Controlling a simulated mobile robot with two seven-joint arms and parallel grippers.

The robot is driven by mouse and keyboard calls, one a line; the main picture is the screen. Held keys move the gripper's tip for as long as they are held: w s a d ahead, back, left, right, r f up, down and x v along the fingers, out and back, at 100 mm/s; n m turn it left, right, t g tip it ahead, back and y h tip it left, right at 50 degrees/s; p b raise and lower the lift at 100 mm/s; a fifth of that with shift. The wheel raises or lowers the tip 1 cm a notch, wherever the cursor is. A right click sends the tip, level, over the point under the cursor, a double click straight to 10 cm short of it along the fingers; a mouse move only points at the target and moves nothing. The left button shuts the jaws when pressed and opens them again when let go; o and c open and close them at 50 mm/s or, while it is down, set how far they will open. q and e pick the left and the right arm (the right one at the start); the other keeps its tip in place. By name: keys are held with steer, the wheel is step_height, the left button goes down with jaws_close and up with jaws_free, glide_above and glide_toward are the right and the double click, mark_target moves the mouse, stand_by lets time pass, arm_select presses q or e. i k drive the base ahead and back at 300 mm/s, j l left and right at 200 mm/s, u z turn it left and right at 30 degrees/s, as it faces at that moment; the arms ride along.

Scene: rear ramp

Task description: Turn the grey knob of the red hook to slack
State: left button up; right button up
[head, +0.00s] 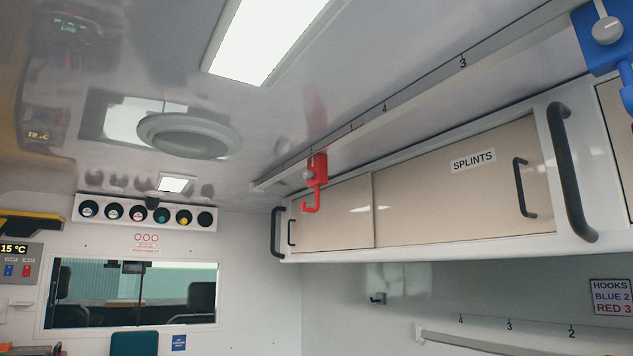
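The red hook (316,186) hangs from the ceiling rail (410,92), near the rail's far end, past the mark 4. Its grey knob (308,174) is a small round shape on the left side of the hook's body. The knob's exact setting is too small to read. Neither of my grippers is in the head view.
A blue hook (605,55) with a grey knob hangs on the same rail at the upper right. Below the rail is a cabinet labelled SPLINTS (473,160) with black handles. A sign (611,297) reads HOOKS, BLUE 2, RED 3. A lower rail (470,342) has numbers above it.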

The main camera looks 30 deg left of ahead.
mark_target(307, 174)
steer(key=i+j, duration=0.15)
steer(key=j, duration=0.2)
steer(key=i+j, duration=0.15)
steer(key=j, duration=0.25)
steer(key=i+j, duration=0.15)
steer(key=j, duration=0.2)
steer(key=i+j, duration=0.15)
steer(key=j, duration=0.25)
steer(key=i+j, duration=0.15)
steer(key=j, duration=0.2)
steer(key=i+j, duration=0.15)
steer(key=j, duration=0.25)
steer(key=i+j, duration=0.15)
steer(key=j, duration=0.2)
steer(key=i+j, duration=0.15)
steer(key=j, duration=0.2)
